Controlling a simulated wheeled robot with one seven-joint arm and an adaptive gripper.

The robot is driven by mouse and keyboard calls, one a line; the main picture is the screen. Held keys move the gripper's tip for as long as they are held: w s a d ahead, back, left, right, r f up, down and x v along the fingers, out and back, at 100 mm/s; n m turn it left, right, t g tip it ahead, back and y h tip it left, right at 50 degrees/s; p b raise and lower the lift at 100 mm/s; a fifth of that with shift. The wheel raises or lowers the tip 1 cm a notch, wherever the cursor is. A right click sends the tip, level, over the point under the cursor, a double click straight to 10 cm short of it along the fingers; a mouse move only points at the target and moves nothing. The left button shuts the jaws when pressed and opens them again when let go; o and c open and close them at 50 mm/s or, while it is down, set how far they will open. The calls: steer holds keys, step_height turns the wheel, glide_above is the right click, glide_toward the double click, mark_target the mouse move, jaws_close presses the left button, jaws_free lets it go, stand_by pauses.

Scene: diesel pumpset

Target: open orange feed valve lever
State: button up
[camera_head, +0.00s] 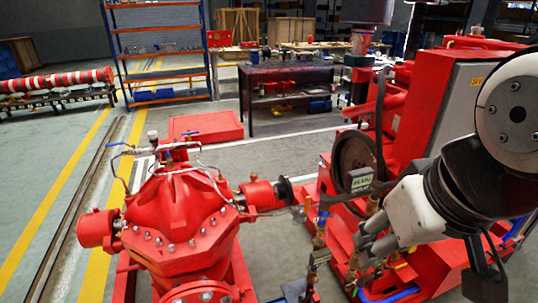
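My gripper (362,246) is at the lower right, in front of the red engine unit, with its grey fingers pointing left and down. The fingers are small and overlap the pipework behind them, so I cannot tell how far apart they are or whether they touch anything. Brass valves and pipes (320,240) stand just left of the fingers. A small orange-yellow piece (401,265) shows below my gripper. I cannot tell whether it is the orange feed valve lever, or how it is turned. My arm hides part of this area.
A red pump (185,225) with thin pipes stands at the left front. The red engine unit (410,110) with a grey cabinet (465,95) fills the right. A dark workbench (285,85) and blue-orange shelving (160,50) stand behind. The floor at left is open.

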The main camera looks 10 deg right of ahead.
steer(key=shift+w, duration=0.1)
steer(key=shift+c, duration=0.7)
